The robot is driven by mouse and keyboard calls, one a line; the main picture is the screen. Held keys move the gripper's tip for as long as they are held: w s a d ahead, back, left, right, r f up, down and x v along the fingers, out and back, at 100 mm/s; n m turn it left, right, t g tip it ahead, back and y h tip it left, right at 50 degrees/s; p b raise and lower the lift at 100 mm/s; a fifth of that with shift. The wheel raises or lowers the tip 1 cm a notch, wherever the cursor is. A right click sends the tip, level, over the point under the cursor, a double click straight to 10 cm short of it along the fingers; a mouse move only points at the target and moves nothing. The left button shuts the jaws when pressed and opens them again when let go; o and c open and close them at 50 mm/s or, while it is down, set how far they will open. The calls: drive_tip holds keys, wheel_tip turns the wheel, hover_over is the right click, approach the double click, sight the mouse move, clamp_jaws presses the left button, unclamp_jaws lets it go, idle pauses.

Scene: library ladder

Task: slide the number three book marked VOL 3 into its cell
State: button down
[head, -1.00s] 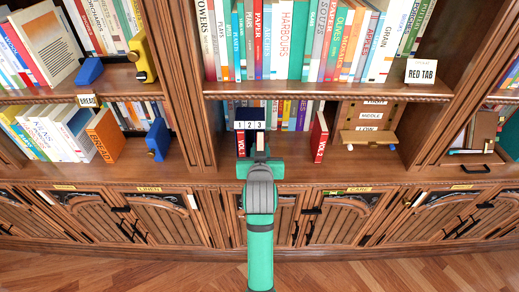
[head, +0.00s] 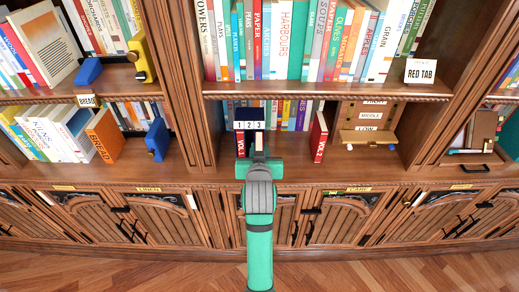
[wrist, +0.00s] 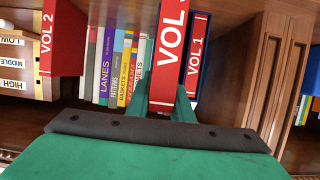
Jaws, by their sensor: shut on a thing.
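My gripper (wrist: 165,92) is shut on a red book (wrist: 166,70) with white "VOL" lettering on its spine; the number is cut off by the top of the wrist view. The held book stands upright beside the VOL 1 book (wrist: 197,55). In the head view my gripper (head: 260,153) is in front of the dark case with the 1 2 3 label (head: 249,125), towards its right side. VOL 1 (head: 241,145) is in the left cell. My arm hides most of the held book, so I cannot tell how deep it is.
The red VOL 2 book (head: 318,138) stands apart on the shelf to the right, and at left in the wrist view (wrist: 61,38). A wooden rack (head: 368,123) labelled MIDDLE and LOW is further right. Other books line the shelf behind. A shelf board is above.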

sight(259, 141)
drive_tip(key=shift+w+d, duration=0.1)
drive_tip(key=shift+w, duration=0.05)
idle(0.6)
drive_tip(key=shift+s, duration=0.2)
drive_tip(key=shift+w+r, duration=0.15)
drive_tip(key=shift+w, duration=1.6)
idle(1.3)
drive_tip(key=c, duration=1.5)
unclamp_jaws()
drive_tip(key=shift+s, duration=0.3)
drive_tip(key=v, duration=1)
drive_tip(key=shift+s+r, duration=0.1)
drive_tip(key=shift+s, duration=0.05)
